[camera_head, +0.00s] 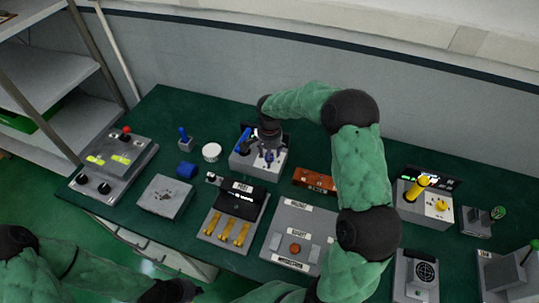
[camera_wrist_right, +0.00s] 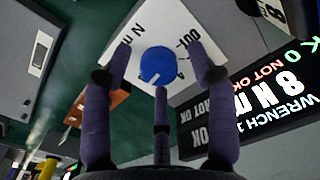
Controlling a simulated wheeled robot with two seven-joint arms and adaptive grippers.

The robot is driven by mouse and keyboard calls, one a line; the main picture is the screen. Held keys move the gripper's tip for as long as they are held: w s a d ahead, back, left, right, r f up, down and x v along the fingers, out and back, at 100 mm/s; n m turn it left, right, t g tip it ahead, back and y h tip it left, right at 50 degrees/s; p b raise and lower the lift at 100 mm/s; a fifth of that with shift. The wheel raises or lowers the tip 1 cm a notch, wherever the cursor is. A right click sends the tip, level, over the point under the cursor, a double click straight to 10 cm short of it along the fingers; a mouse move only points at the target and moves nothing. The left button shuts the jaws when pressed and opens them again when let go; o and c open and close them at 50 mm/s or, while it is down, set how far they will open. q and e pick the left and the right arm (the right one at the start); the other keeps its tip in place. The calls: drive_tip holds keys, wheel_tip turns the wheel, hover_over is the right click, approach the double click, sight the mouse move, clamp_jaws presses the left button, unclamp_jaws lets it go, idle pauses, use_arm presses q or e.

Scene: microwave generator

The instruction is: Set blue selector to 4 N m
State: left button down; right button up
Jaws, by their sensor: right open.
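The blue selector (camera_wrist_right: 157,66) is a round blue knob on a white panel (camera_wrist_right: 150,25), seen close up in the right wrist view. A short white mark shows at its lower edge; the printed labels around it are partly hidden and hard to read. In the head view its grey box (camera_head: 240,160) stands at the back middle of the table. My right gripper (camera_head: 268,152) points down over this box. Its open fingers (camera_wrist_right: 162,78) spread around the knob with visible gaps, and I see no contact.
A black display (camera_wrist_right: 255,105) beside the panel reads "8 N m", "WRENCH 1" and "NOT OK". A blue lever (camera_head: 184,136), a white round piece (camera_head: 211,152) and an orange-brown block (camera_head: 314,180) stand near the box. A yellow-handled unit (camera_head: 422,184) is at the right.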

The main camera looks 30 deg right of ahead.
drive_tip(key=c, duration=1.1)
drive_tip(key=shift+r+n, duration=0.1)
drive_tip(key=shift+n, duration=0.4)
drive_tip(key=shift+c, duration=0.2)
drive_tip(key=n+p, duration=0.1)
drive_tip(key=n, duration=0.1)
drive_tip(key=shift+n, duration=0.4)
drive_tip(key=n+p, duration=0.1)
drive_tip(key=n, duration=0.3)
drive_tip(key=shift+w+r+n, duration=0.1)
drive_tip(key=shift+n, duration=0.2)
drive_tip(key=n, duration=0.3)
drive_tip(key=shift+n+p, duration=0.3)
drive_tip(key=shift+p, duration=0.1)
drive_tip(key=shift+w+n+p, duration=0.1)
drive_tip(key=shift+n+p, duration=0.35)
drive_tip(key=shift+n, duration=1.35)
